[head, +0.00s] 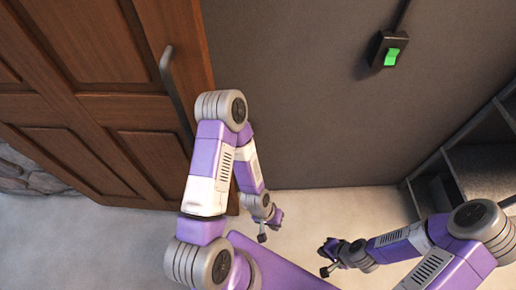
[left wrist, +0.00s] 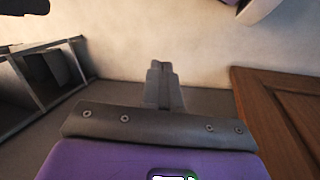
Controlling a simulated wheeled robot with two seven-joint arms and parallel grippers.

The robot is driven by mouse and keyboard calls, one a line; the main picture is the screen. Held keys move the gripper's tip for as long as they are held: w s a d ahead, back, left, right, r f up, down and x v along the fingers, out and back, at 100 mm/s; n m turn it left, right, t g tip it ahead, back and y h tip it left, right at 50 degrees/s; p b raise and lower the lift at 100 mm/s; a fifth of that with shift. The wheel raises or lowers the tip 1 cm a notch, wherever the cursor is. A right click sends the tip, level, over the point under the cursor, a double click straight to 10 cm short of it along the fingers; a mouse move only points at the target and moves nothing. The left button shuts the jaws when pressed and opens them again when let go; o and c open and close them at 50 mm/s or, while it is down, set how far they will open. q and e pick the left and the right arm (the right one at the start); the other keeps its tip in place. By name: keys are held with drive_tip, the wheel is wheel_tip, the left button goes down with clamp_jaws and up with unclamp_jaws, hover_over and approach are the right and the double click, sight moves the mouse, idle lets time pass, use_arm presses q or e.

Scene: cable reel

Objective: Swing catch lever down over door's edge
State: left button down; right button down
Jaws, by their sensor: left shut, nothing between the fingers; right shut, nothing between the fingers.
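The brown panelled wooden door (head: 110,70) fills the left of the head view. A long dark bar (head: 174,85) stands on it near its right edge; I cannot tell whether this is the catch lever or a handle, and my left arm covers its lower end. No other lever is clear. My left gripper (head: 263,237) is shut and empty, low in front of the grey wall, right of the door and apart from it. Its closed fingers (left wrist: 159,70) show in the left wrist view, with the door (left wrist: 280,110) at the right. My right gripper (head: 325,268) is shut and empty over the floor.
A black box with a green switch (head: 392,57) is on the grey wall (head: 290,90), with a cable running up. A dark shelf unit (head: 480,165) stands at the right. Stonework (head: 25,175) is at the far left. The pale floor (head: 130,245) before the door looks clear.

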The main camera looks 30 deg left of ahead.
use_arm(q)
drive_tip(key=w+a+r+m+g+y+p, duration=0.1)
drive_tip(key=w+a+r+g+y+p, duration=0.15)
drive_tip(key=w+a+r+y, duration=0.5)
drive_tip(key=w+r, duration=0.5)
drive_tip(key=r, duration=0.3)
drive_tip(key=w+r+n+y, duration=0.1)
drive_tip(key=w+r, duration=0.5)
drive_tip(key=r, duration=0.3)
drive_tip(key=shift+a+p, duration=0.3)
drive_tip(key=shift+f+y, duration=0.1)
drive_tip(key=shift+y, duration=0.15)
drive_tip(key=s+a+f+b, duration=0.1)
drive_tip(key=s+a+f, duration=0.2)
drive_tip(key=a+f, duration=0.4)
drive_tip(key=shift+a+f, duration=0.4)
drive_tip(key=shift+f, duration=0.2)
